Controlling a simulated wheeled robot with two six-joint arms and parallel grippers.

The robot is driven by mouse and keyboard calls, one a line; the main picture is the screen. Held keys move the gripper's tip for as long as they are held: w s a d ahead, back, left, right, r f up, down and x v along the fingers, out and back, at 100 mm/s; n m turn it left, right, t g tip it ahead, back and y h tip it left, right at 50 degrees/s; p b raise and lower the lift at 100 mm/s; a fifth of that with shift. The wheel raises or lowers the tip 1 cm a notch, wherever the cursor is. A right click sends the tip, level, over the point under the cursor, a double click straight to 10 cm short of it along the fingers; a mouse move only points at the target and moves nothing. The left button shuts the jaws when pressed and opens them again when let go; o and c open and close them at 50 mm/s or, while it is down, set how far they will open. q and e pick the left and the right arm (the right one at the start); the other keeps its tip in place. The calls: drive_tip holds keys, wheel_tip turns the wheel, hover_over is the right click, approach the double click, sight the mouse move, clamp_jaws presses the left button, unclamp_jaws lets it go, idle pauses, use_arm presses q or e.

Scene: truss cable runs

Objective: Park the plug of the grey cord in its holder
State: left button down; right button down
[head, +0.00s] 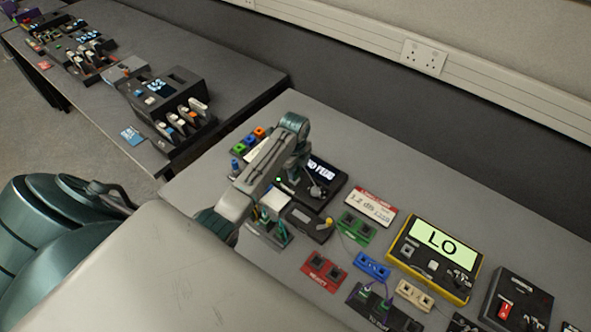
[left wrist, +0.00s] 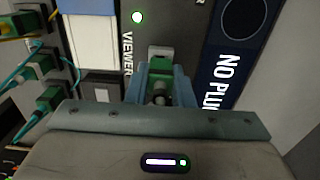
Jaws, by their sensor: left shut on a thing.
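I cannot tell whether the plug is seated or just touching. In the head view the viewer (head: 325,172) reads "NO PLUG" and has a green light. My arm hides the fingertips there. I cannot make out the grey cord or tell which part is its holder. My right gripper is not in view.
Green plugs with teal cords (left wrist: 50,98) stand close left of the gripper in the wrist view. Right of the viewer lie a green socket block (head: 356,228), a red block (head: 323,268), a blue block (head: 372,265) and a yellow "LO" meter (head: 434,257). Another bench stands behind left.

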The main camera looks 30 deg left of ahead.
use_arm(q)
drive_tip(key=shift+r, duration=1.8)
